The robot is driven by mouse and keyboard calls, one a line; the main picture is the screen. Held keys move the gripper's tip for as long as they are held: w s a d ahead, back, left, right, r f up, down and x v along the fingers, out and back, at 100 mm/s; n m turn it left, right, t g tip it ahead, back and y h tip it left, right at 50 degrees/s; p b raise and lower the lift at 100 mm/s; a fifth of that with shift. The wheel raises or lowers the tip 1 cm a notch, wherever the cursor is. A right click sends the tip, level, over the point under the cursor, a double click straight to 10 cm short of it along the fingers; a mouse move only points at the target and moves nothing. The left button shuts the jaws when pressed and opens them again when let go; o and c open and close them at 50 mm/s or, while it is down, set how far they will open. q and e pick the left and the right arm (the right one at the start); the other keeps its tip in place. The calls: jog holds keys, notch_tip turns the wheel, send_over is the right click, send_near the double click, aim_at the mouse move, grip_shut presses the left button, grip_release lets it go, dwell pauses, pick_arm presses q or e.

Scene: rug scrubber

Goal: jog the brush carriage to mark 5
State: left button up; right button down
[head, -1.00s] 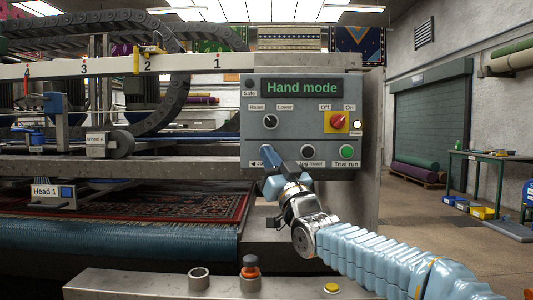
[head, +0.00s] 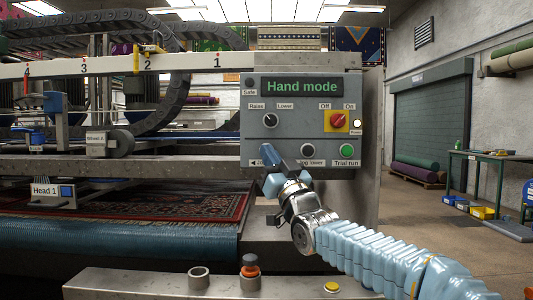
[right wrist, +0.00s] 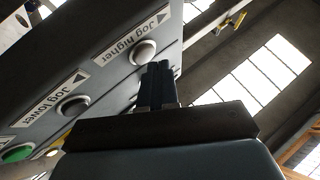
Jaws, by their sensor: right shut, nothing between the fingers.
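The control panel (head: 300,125) shows "Hand mode" in green. My right gripper (head: 272,156) is shut and empty in front of the panel's lower left, covering the left jog button and part of its label. In the right wrist view its fingers (right wrist: 158,85) are beside the "Jog higher" button (right wrist: 143,52); I cannot tell whether they touch it. The "Jog lower" button (right wrist: 72,106) is apart from them. The white mark rail (head: 110,66) shows marks 1 to 4, rising leftward; mark 5 is out of view. A yellow pointer (head: 136,60) stands just left of mark 2. My left gripper is out of view.
A "Head 1" unit (head: 54,192) hangs above a patterned rug (head: 170,205). A red rotary switch (head: 338,121) and a green "Trial run" button (head: 347,151) are on the panel's right.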

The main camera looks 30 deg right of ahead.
jog(key=shift+w+d, duration=0.3)
jog(key=shift+w, duration=0.1)
dwell(2.7)
jog(key=shift+s+a+b, duration=0.45)
jog(key=shift+s+b, duration=0.2)
jog(key=shift+b, duration=0.15)
jog(key=shift+s+a+b, duration=0.45)
jog(key=shift+s+b, duration=0.15)
jog(key=shift+s, duration=0.1)
jog(key=shift+s+a+b, duration=0.4)
jog(key=shift+s+b, duration=0.15)
jog(key=shift+s, duration=0.2)
jog(key=shift+s+a+b, duration=0.45)
jog(key=shift+s+b, duration=0.15)
jog(key=shift+s, duration=0.1)
